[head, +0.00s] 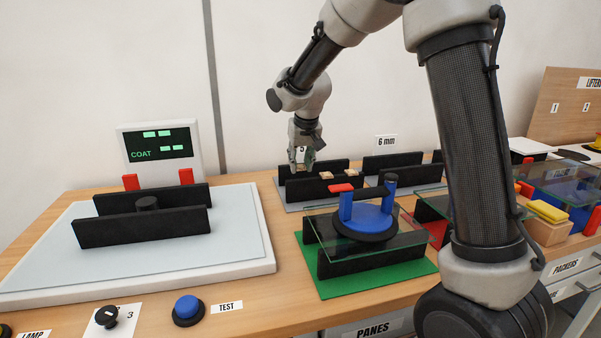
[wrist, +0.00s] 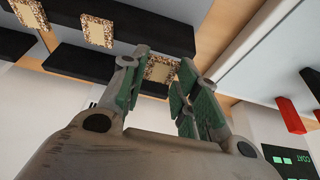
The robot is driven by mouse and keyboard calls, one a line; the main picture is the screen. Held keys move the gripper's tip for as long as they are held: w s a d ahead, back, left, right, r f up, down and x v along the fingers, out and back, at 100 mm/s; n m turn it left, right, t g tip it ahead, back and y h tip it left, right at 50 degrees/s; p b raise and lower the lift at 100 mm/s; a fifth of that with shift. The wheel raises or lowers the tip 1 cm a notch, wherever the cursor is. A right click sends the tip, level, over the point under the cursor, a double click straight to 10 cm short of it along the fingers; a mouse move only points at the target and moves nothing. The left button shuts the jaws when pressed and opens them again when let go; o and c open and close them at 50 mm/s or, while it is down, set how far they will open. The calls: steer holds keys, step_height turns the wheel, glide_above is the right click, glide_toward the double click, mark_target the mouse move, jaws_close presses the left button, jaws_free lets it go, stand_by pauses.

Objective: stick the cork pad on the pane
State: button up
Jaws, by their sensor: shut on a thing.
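My gripper (head: 302,166) is at the near-left black rack (head: 318,188), behind the bench's middle. It is shut on a small cork pad (wrist: 160,70), speckled brown around a pale centre, which shows between the fingertips in the wrist view. More cork pads lie along the rack, one (head: 326,175) just right of my gripper in the head view; two show at the upper left of the wrist view (wrist: 97,30). A clear glass pane (head: 405,240) lies flat on black supports over a green mat (head: 345,286). A blue suction lifter (head: 370,218) with a red lever stands on the pane.
A coat tester with a screen (head: 160,146) and a pale platform with black rails (head: 235,225) stand at left. A blue TEST button (head: 187,310) and a knob (head: 107,316) are at the front edge. Another rack stands by the 6 mm sign (head: 386,142). Yellow and red blocks lie at right.

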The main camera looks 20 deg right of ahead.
mark_target(301, 168)
step_height(301, 168, up, 10)
steer(key=shift+r, duration=0.25)
stand_by(0.6)
stand_by(0.4)
